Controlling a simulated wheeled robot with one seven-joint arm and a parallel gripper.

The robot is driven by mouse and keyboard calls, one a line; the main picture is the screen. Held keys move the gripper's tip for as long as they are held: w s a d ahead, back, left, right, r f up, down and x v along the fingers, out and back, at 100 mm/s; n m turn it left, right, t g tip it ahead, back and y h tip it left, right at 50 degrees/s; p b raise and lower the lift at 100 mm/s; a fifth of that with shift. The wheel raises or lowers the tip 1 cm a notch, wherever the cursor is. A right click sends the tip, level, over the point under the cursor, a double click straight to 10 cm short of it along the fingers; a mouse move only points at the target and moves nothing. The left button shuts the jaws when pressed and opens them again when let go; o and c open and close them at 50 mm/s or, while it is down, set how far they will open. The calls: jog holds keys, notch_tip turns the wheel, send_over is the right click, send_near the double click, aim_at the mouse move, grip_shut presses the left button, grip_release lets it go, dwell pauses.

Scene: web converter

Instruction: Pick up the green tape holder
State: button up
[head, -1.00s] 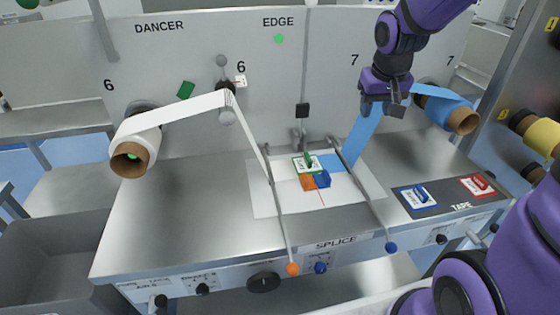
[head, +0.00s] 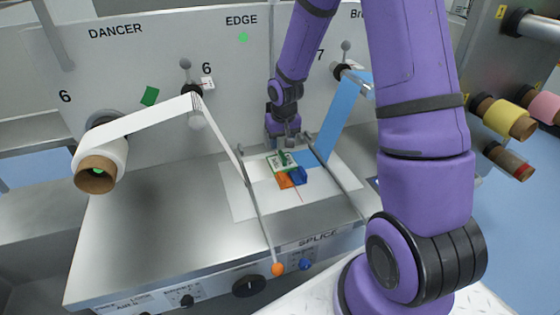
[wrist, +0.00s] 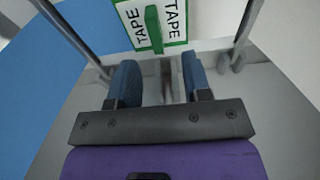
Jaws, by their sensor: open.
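The green tape holder (head: 279,164) is a white card with a green border and a green raised grip. It lies on the white splice area of the steel table, beside the orange and blue pieces. In the wrist view the green tape holder (wrist: 153,26) shows at the top with "TAPE" lettering, cut off by the frame edge. My gripper (head: 287,142) is just behind and above it in the head view. In the wrist view my gripper (wrist: 160,84) has its two blue fingers apart, with nothing between them. The holder lies beyond the fingertips.
Two long metal rods flank the splice area; the left one ends in an orange knob (head: 278,269). A blue web (head: 331,124) runs down at the right, and a white web roll (head: 105,157) hangs at the left. The left of the steel table (head: 160,215) is clear.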

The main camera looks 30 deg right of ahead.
aim_at(282, 155)
jog(key=shift+w+d+f, duration=0.1)
jog(key=shift+f, duration=1)
jog(key=shift+w+d+f, duration=0.15)
jog(key=shift+f, duration=1)
jog(key=shift+w+d+f, duration=0.1)
jog(key=shift+f, duration=1)
grip_shut()
